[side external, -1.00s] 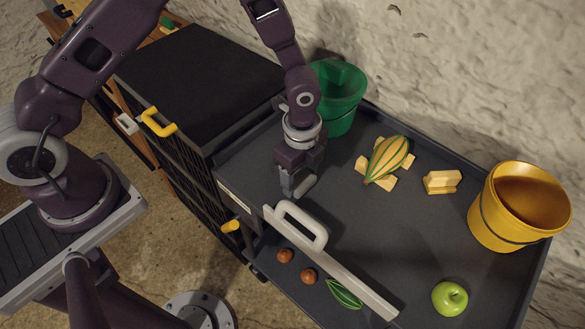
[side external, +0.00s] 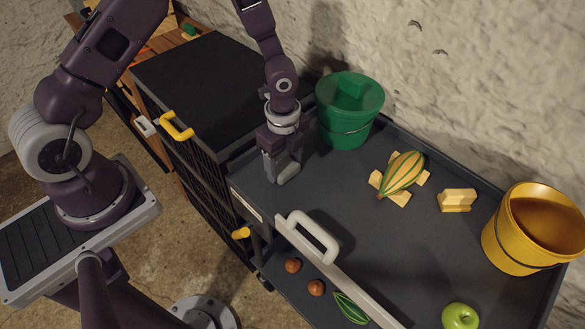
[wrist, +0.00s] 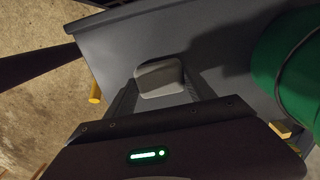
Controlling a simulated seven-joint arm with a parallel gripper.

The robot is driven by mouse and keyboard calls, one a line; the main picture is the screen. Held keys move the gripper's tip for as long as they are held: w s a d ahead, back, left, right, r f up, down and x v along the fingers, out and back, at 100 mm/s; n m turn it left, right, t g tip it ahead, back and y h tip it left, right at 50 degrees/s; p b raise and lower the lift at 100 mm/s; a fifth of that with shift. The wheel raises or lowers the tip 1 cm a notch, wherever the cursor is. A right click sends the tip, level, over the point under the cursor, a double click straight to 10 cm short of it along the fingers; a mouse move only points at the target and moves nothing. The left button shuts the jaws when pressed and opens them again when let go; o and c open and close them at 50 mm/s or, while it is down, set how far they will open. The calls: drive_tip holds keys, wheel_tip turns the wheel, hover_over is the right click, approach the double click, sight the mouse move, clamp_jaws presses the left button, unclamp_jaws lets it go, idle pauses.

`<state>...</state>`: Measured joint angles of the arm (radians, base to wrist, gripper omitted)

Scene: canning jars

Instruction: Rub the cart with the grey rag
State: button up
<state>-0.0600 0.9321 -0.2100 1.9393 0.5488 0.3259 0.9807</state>
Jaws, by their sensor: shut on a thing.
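The cart (side external: 350,200) is a dark grey tray top with a raised rim and a pale handle (side external: 318,240) on its near side. My gripper (side external: 281,168) points down at the cart's left end. It is shut on the grey rag (side external: 290,174), a small light grey block-like pad low at the tray surface; whether it presses on the surface is hard to tell. In the wrist view the rag (wrist: 160,78) sits between the fingertips, over the cart's grey surface (wrist: 215,45), near its end edge.
A green bucket (side external: 348,118) stands close behind my gripper. A striped gourd (side external: 402,173) on yellow pieces, a yellow block (side external: 457,200), a yellow bucket (side external: 520,240) and a green apple (side external: 460,316) occupy the right. A black cabinet (side external: 207,75) adjoins at left. The tray's middle is clear.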

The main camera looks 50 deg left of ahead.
drive_tip(key=shift+a, duration=0.75)
drive_tip(key=shift+d+r, duration=0.1)
drive_tip(key=shift+r, duration=4)
